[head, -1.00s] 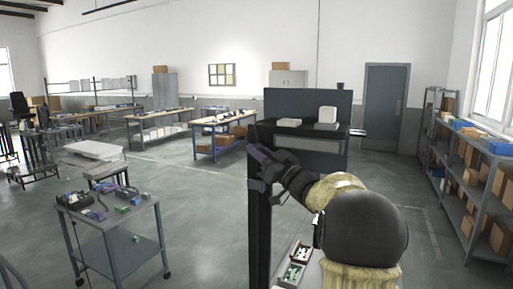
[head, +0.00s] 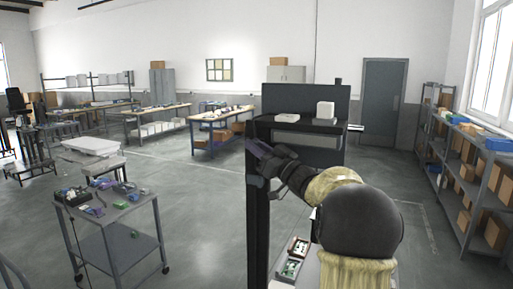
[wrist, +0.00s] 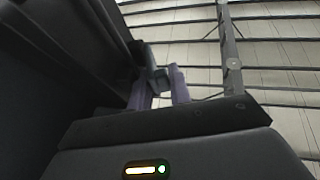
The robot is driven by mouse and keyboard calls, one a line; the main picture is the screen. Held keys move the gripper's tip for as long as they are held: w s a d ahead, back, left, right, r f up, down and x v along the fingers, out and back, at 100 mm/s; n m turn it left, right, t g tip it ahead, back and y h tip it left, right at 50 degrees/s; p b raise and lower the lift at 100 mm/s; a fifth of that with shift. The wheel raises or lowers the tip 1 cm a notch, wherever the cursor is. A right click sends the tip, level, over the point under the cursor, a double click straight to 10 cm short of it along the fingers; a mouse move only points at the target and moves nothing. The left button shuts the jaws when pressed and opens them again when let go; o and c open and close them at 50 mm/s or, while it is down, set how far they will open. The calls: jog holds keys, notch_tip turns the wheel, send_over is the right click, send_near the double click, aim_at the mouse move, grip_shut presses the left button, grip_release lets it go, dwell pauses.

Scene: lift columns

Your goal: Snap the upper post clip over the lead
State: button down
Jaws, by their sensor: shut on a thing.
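The dark upright post (head: 258,220) stands in front of me, just left of my arm. My gripper (head: 262,154) is at the upper part of the post, with its purple fingers against or very close to it. In the wrist view my gripper (wrist: 161,88) has its two purple fingers around a small grey-blue piece, which looks like the upper post clip (wrist: 157,77), beside the dark post (wrist: 55,75). The fingers are shut on it. I cannot make out the lead, nor whether the clip is over it. A small grey piece (head: 256,181) shows lower on the post.
A dark shelf (head: 310,127) with a white box is behind the post. A tray of small parts (head: 293,261) lies low, right of the post. A grey cart (head: 115,215) stands left, and shelving (head: 470,170) stands right. Open floor lies between cart and post.

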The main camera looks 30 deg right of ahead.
jog(key=shift+a+r, duration=0.1)
jog(key=c, duration=1.5)
grip_release()
jog(key=shift+o, duration=0.2)
jog(key=shift+a, duration=0.1)
